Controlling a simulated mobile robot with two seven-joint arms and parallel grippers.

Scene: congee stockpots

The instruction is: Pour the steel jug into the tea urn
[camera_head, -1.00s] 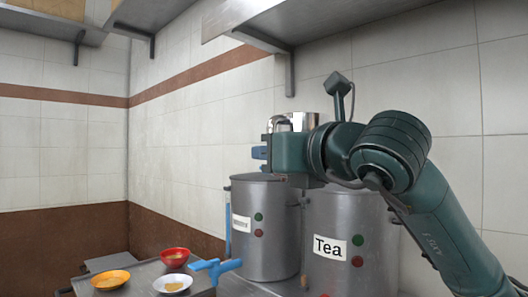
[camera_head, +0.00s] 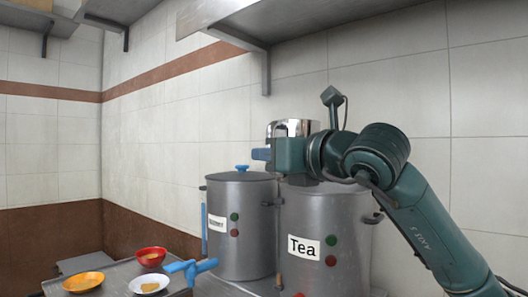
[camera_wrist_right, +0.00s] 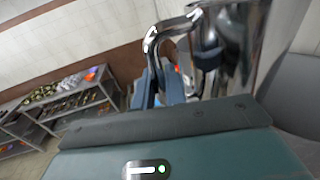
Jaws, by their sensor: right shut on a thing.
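The shiny steel jug (camera_head: 293,128) is up above the urns, partly hidden behind my right gripper (camera_head: 263,154). That gripper is shut on the jug. In the right wrist view the jug (camera_wrist_right: 240,40) fills the upper right, its curved handle (camera_wrist_right: 152,55) beside the blue fingers (camera_wrist_right: 178,88). The jug looks about upright in the head view; its contents are hidden. The grey tea urn (camera_head: 345,235), labelled "Tea", stands below my right wrist. My arm covers part of its top, so I cannot tell whether it is open. My left gripper is not in view.
A second grey urn (camera_head: 240,215) with a blue-knobbed lid stands close left of the tea urn. A blue handle-like piece (camera_head: 190,268) is before it. Red (camera_head: 150,256), orange (camera_head: 83,282) and white (camera_head: 149,284) bowls are at lower left. A wall shelf (camera_head: 225,25) hangs above.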

